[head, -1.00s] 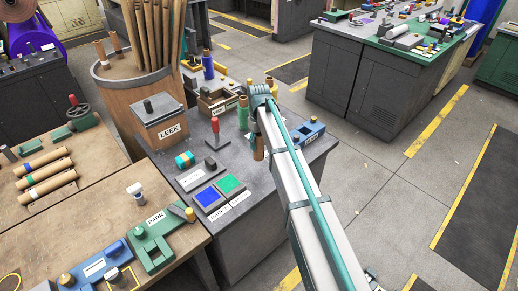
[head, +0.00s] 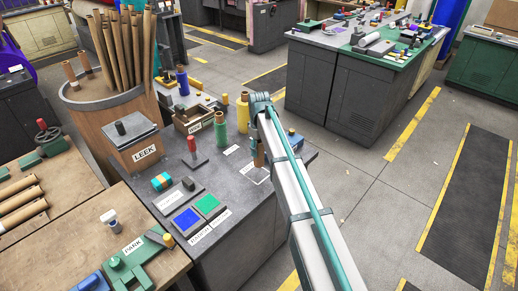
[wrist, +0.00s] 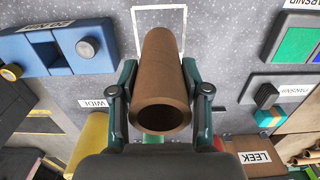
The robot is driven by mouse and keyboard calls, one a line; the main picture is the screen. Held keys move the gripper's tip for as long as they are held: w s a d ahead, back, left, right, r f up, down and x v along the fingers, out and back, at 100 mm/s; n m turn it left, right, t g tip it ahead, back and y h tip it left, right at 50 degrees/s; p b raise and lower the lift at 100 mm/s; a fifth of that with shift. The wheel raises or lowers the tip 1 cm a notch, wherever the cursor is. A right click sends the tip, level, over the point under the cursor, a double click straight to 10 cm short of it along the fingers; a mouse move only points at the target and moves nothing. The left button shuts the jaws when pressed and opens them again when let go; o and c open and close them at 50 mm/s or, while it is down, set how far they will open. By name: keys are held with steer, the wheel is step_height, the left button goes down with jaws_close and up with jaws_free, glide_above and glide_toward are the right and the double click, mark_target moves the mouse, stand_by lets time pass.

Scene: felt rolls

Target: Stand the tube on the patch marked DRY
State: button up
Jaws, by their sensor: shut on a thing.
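My gripper (wrist: 160,90) is shut on a brown cardboard tube (wrist: 158,72), one finger on each side of it. In the wrist view the tube's open end faces the camera and its body runs away toward the grey bench top. In the head view the tube (head: 258,154) looks about upright, partly hidden by my arm. A white-outlined patch (wrist: 135,18) lies at the tube's far end, which overlaps its near edge in the picture. The patch (head: 246,168) also shows in the head view, partly covered by my arm. I cannot tell whether the tube touches the bench, and no DRY lettering is readable.
A green roll (head: 220,132) and a yellow one (head: 243,112) stand near my arm. A red-handled tool (head: 192,148), a teal-and-orange roll (head: 162,181) and blue and green pads (head: 187,219) are to the left. A blue block (wrist: 85,45) lies beside the patch.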

mark_target(259, 161)
steer(key=shift+f+b, duration=1.05)
steer(key=shift+f, duration=1.95)
steer(key=shift+f, duration=0.5)
steer(key=o, duration=1.2)
step_height(259, 161, up, 12)
steer(key=shift+r, duration=0.1)
